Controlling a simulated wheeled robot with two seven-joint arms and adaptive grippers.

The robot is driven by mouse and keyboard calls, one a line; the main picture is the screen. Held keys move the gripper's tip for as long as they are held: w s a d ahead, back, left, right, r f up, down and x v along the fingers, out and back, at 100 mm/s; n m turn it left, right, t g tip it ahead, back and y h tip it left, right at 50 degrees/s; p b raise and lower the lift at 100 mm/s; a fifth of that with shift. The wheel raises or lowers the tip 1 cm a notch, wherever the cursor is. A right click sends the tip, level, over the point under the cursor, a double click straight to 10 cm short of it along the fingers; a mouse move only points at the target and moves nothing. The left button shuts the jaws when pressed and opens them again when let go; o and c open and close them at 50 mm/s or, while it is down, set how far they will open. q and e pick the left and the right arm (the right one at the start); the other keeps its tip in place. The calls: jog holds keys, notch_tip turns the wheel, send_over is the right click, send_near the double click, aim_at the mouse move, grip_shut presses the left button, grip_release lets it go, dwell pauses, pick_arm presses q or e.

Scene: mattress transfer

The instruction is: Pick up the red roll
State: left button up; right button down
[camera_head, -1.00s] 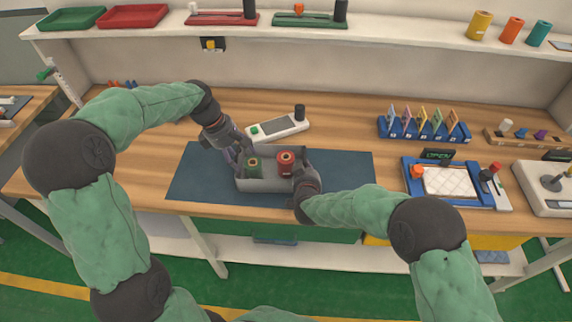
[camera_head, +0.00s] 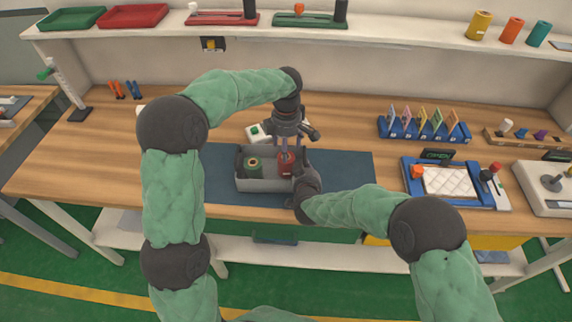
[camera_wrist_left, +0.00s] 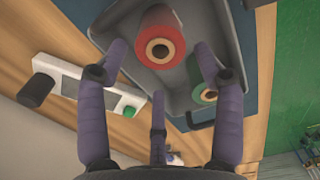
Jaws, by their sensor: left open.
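The red roll (camera_head: 287,170) stands upright in the right part of a grey bin (camera_head: 262,185). In the left wrist view the roll (camera_wrist_left: 172,22) shows its top end with a tan core. My left gripper (camera_head: 287,150) points down right above the red roll, with its fingers spread and empty. In the left wrist view the roll lies ahead of the open fingers (camera_wrist_left: 161,60), toward the upper edge. A green roll (camera_head: 253,166) stands in the bin's left part. My right gripper (camera_head: 303,183) is at the bin's right end; its fingers are mostly hidden.
The bin stands on a dark blue mat (camera_head: 345,175). A white device (camera_head: 254,133) lies behind it, partly hidden by my left arm. A blue rack with coloured cards (camera_head: 424,131) and a blue tray (camera_head: 452,185) stand to the right. The mat right of the bin is clear.

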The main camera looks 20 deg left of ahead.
aim_at(286, 166)
pick_arm(q)
notch_tip(286, 166, down, 10)
jog(key=shift+r, duration=0.1)
dwell(0.4)
jog(key=c, duration=1.1)
